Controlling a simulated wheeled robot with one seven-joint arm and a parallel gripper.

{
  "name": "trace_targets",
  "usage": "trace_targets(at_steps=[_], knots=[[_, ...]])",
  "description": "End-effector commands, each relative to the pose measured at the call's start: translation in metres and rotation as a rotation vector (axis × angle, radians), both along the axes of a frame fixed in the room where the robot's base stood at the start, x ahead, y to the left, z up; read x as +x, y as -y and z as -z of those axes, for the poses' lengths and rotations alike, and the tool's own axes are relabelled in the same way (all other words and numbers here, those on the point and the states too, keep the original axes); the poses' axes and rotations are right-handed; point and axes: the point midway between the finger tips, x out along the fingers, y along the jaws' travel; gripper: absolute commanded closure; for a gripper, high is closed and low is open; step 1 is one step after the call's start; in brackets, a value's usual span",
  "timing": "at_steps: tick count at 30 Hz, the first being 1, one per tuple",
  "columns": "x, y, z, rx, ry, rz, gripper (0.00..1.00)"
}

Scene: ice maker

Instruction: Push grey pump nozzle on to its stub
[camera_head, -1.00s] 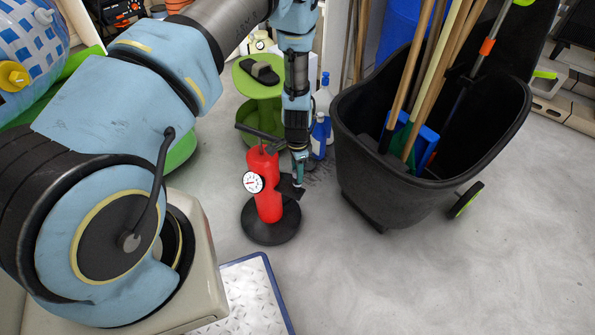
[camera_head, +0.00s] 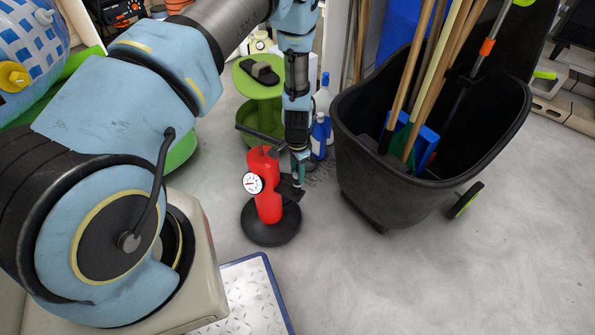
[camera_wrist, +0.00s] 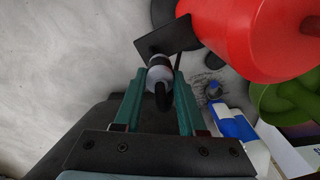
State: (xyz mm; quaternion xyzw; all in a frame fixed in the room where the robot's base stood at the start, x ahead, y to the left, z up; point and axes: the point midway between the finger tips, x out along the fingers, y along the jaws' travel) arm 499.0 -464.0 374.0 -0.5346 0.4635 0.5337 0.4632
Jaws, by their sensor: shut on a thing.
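The red pump (camera_head: 268,200) stands upright on a round black base (camera_head: 271,233), with a white gauge on its side. It also shows in the wrist view (camera_wrist: 245,35), at the upper right. A black plate (camera_wrist: 165,38) sticks out from its side. My gripper (camera_head: 299,172) points down beside the pump's right side. In the wrist view its green fingers (camera_wrist: 155,90) are closed around the grey nozzle (camera_wrist: 160,72), with a black hose curving from it. The nozzle's far end is at the plate's near edge. The stub is hidden, so I cannot tell if they touch.
A black cart (camera_head: 385,185) with long-handled tools stands to the right. Blue and white bottles (camera_head: 320,135) and a green stool (camera_head: 258,85) are close behind the gripper. A blue-edged metal plate (camera_head: 245,290) lies in front. The floor at lower right is clear.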

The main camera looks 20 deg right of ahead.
Motion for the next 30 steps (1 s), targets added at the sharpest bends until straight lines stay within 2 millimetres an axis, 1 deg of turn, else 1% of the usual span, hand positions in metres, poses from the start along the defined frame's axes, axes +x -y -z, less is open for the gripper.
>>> trace_targets(at_steps=[17,30], knots=[[0.0007,-0.0004,0.0006,0.001,0.000,-0.001,1.00],[0.0004,-0.0007,0.0097,0.001,0.000,-0.001,1.00]])
